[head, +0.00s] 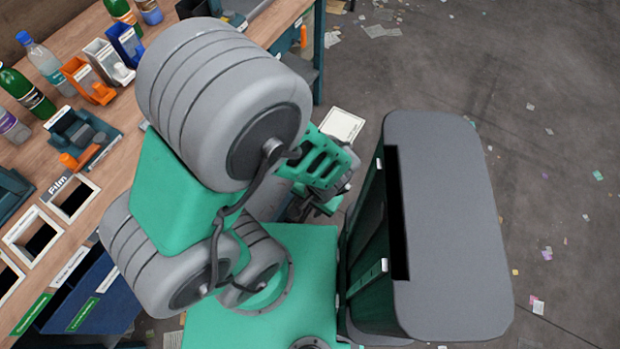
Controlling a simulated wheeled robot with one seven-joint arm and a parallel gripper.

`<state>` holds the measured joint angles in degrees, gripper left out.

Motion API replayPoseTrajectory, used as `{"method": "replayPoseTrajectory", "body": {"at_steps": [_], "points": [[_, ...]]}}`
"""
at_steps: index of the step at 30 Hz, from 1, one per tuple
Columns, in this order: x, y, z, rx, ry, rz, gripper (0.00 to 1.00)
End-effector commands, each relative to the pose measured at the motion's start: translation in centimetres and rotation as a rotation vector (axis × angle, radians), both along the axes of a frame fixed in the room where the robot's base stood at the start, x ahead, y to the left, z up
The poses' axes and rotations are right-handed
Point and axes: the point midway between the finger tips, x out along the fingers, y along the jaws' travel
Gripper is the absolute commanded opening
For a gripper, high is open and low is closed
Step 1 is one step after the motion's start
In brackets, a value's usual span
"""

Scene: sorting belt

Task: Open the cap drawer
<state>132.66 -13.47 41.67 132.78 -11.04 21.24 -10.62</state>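I cannot make out for certain which part is the cap drawer. A small orange part (303,36) shows on the dark side of the bench at its top right end; I cannot tell whether it is a drawer handle. My gripper (314,209) hangs beyond my green wrist, over the floor to the right of the bench. Its dark fingers are small and partly hidden by my arm, so I cannot tell whether it is open or shut. Nothing held shows in it.
The wooden bench (120,160) carries bottles, orange, white and blue holders, and white-framed openings, one labelled Film (74,197). Blue bins (95,300) with green labels hang at its lower left edge. The floor (560,120) at right is open, with scattered scraps.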

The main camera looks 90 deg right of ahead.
Motion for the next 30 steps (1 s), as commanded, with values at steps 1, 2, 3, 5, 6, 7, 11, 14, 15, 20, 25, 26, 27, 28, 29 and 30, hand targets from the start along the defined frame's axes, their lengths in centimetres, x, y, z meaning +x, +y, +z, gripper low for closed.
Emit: {"method": "replayPoseTrajectory", "body": {"at_steps": [1, 2, 3, 5, 6, 7, 11, 14, 15, 20, 25, 26, 27, 28, 29, 30], "points": [[0.0, 0.0, 0.0, 0.000, 0.000, 0.000, 0.36], [0.0, 0.0, 0.1, 0.000, 0.000, 0.000, 0.36], [-0.1, 0.0, 0.4, -0.001, 0.000, 0.000, 0.36], [-0.2, 0.0, 1.1, -0.002, 0.001, -0.001, 0.36], [-0.4, 0.0, 1.8, -0.004, 0.003, -0.002, 0.36], [-0.5, 0.1, 2.4, -0.003, 0.003, -0.002, 0.36], [-1.0, 0.4, 5.2, -0.004, 0.004, -0.002, 0.36], [-1.2, 0.5, 6.8, -0.003, 0.003, -0.001, 0.36], [-1.2, 0.6, 7.2, -0.001, 0.002, 0.000, 0.36], [-1.3, 0.7, 7.7, 0.001, 0.000, 0.000, 0.36], [-1.2, 0.7, 7.7, 0.001, 0.000, 0.001, 0.36], [-1.2, 0.7, 7.7, 0.000, 0.000, 0.004, 0.36], [-1.0, 0.5, 7.8, -0.001, 0.003, 0.016, 0.36], [-0.8, 0.2, 7.9, -0.002, 0.005, 0.032, 0.36], [-0.5, -0.2, 8.1, -0.003, 0.011, 0.057, 0.36], [0.2, -0.8, 8.5, -0.006, 0.018, 0.100, 0.36]]}}
